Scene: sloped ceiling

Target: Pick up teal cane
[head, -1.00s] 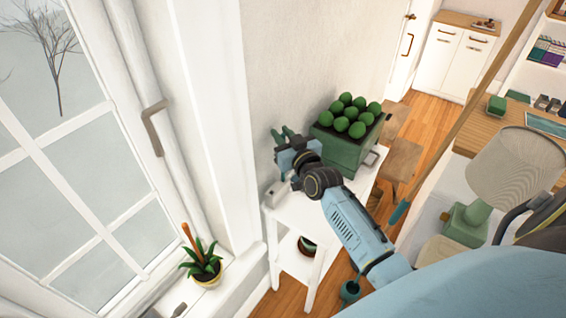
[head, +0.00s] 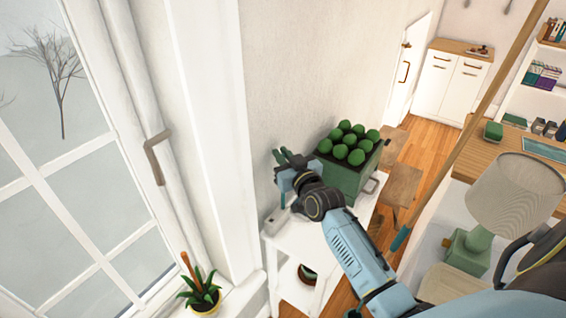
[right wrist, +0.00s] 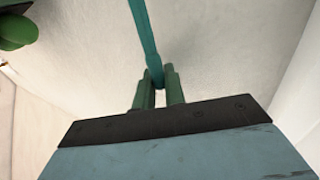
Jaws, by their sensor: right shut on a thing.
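A teal cane (right wrist: 145,42) shows in the right wrist view as a slim strip running up from between my fingertips to the top edge. My right gripper (right wrist: 160,85) is shut on it, with the green fingers on either side of its lower visible end. In the head view, my right gripper (head: 286,158) is above the back left of a white side table, left of a green crate. A short teal piece (head: 283,199), probably the cane, shows just below it. The rest of the cane is hidden or out of frame. My left gripper is not in view.
The green crate (head: 345,181) of round green fruit (head: 350,142) stands on the white side table (head: 300,240), close to my right gripper. The wall is just behind. A potted plant (head: 203,297) sits by the window. A lamp (head: 515,190) and a long wooden pole (head: 470,128) are at right.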

